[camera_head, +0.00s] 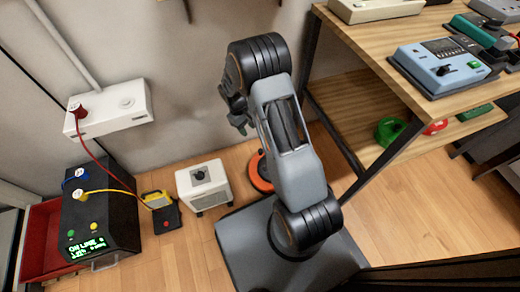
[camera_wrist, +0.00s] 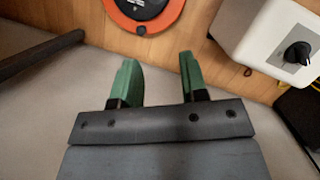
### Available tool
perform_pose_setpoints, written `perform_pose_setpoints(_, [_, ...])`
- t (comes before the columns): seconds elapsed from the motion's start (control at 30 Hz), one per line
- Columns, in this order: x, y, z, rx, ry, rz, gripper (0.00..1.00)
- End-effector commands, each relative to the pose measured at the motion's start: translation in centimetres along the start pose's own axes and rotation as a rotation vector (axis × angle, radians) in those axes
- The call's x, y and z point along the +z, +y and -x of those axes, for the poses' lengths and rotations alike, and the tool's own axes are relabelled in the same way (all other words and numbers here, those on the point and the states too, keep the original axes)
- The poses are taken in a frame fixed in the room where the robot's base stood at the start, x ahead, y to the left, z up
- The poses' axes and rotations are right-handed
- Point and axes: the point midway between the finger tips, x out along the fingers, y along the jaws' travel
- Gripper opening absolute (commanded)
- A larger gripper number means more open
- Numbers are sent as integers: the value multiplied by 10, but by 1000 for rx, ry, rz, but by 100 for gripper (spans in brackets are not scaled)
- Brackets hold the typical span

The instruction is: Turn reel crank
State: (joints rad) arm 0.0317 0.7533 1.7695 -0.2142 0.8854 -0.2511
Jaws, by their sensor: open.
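The reel (camera_head: 260,173) is an orange disc on the wooden floor, partly hidden behind my arm in the head view. In the wrist view the reel (camera_wrist: 118,14) is cut off by the top edge. It has an orange rim and a dark centre, and a small dark knob (camera_wrist: 141,30) sits at its lower rim; I cannot tell whether this is the crank. My gripper (camera_wrist: 159,62) has green fingers spread apart with nothing between them. It is apart from the reel. In the head view my gripper (camera_head: 236,112) is raised above the floor, near the wall.
A white box (camera_head: 203,186) with a black knob stands left of the reel; it also shows in the wrist view (camera_wrist: 250,35). A yellow meter (camera_head: 156,200) and a black powered unit (camera_head: 98,215) are farther left. A wooden bench (camera_head: 365,45) with a lower shelf stands right.

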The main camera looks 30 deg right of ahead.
Motion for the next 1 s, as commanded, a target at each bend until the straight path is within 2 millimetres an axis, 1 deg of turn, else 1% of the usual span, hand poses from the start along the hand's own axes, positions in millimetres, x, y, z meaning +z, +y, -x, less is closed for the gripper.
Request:
perform_pose_setpoints(0.03, [-11,5,-19,5,-21,39,40])
perform_pose_setpoints(0.2, [-44,19,-73,36,-61,184,40])
perform_pose_setpoints(0.3, [-60,27,-100,57,-74,272,40])
perform_pose_setpoints(0.4, [-74,34,-122,81,-81,359,40])
perform_pose_setpoints(0.5, [-86,41,-136,106,-82,443,40])
perform_pose_setpoints(0.6, [-96,48,-141,131,-79,512,40])
perform_pose_setpoints(0.77, [-102,54,-149,150,-78,568,40])
perform_pose_setpoints(0.87, [-103,56,-162,152,-78,574,40])
perform_pose_setpoints(1.0, [-102,60,-188,151,-78,572,40])
